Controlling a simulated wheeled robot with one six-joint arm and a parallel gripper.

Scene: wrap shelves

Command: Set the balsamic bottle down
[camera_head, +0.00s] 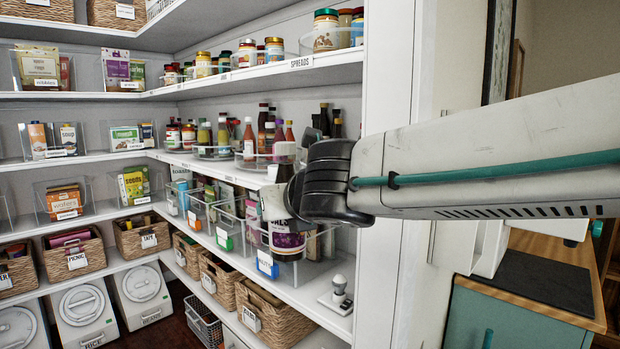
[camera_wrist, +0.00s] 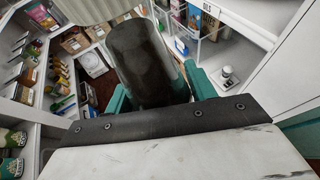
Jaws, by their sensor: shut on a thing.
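The balsamic bottle (camera_head: 287,242) is dark, with a purple-and-white label and a pale cap. It is about upright in the head view, in front of the right-hand shelves. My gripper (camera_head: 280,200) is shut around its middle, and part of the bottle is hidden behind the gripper. In the wrist view the dark bottle (camera_wrist: 145,60) fills the space between the teal fingers of my gripper (camera_wrist: 157,88). The bottle's base appears in front of the clear bins, and I cannot tell whether it touches anything.
Sauce bottles (camera_head: 266,128) crowd a turntable on the middle shelf (camera_head: 235,168). Clear bins (camera_head: 228,225) line the lower shelf (camera_head: 300,292). A small white device (camera_head: 338,293) stands near that shelf's right end. Wicker baskets (camera_head: 265,315) sit below. A white upright panel (camera_head: 385,250) bounds the right.

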